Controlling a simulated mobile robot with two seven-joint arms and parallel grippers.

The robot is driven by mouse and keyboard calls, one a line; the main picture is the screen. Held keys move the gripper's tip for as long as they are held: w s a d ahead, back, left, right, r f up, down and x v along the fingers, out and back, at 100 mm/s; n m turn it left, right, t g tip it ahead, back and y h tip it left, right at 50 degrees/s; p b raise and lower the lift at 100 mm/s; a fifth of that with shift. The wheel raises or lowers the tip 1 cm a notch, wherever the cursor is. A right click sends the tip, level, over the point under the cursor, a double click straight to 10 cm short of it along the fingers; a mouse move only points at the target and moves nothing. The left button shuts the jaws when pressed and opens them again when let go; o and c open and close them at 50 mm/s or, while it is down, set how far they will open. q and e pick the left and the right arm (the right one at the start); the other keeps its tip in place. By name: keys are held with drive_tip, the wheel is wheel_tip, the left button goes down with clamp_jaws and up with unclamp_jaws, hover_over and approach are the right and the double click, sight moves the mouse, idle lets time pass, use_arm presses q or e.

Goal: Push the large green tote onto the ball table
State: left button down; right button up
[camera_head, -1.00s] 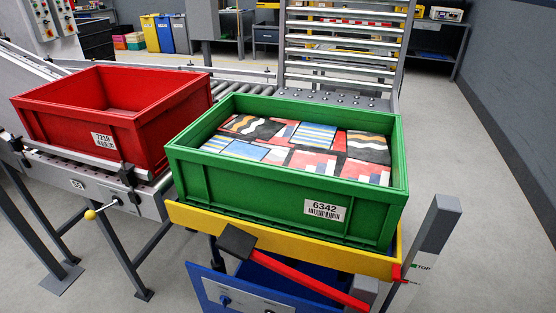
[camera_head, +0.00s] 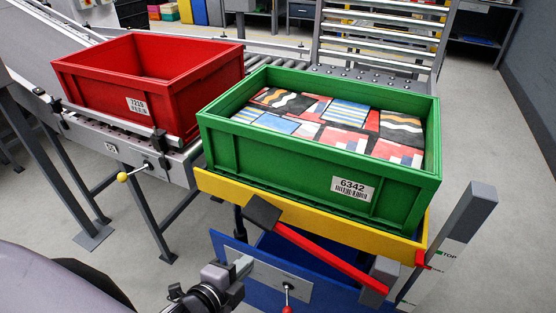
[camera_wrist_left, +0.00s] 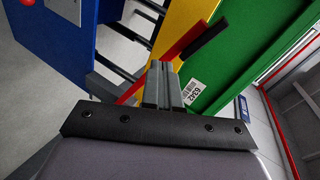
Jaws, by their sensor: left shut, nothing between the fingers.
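The large green tote (camera_head: 310,165), labelled 6342 and filled with patterned flat packs, sits upright on a yellow platform (camera_head: 300,213). It also shows in the left wrist view (camera_wrist_left: 240,60), at the upper right. The ball table (camera_head: 372,72), a grey deck with small balls, lies behind the tote and is partly hidden by it. My left gripper (camera_head: 240,267) is low in front of the yellow platform, apart from the tote. Its fingers, in the left wrist view (camera_wrist_left: 162,85), are closed and empty. My right gripper is not in view.
A red tote (camera_head: 150,85) labelled 7219 stands on the conveyor at left. A red lever (camera_head: 325,258) with a black end crosses the platform's front. A grey post (camera_head: 470,225) stands at the right front. A slatted rack (camera_head: 385,30) rises behind the ball table. Floor at right is clear.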

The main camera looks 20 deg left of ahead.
use_arm(q)
drive_tip(key=w+a+r+m+t, duration=0.1)
drive_tip(key=w+r+m+t, duration=0.1)
drive_tip(key=w+r+m, duration=0.5)
drive_tip(key=m+t, duration=0.3)
drive_tip(key=m, duration=1)
approach(282, 153)
drive_tip(key=shift+y, duration=0.4)
drive_tip(key=w, duration=0.5)
drive_tip(key=shift+w+d+r, duration=0.3)
drive_tip(key=shift+w+d, duration=0.05)
drive_tip(key=shift+w, duration=0.6)
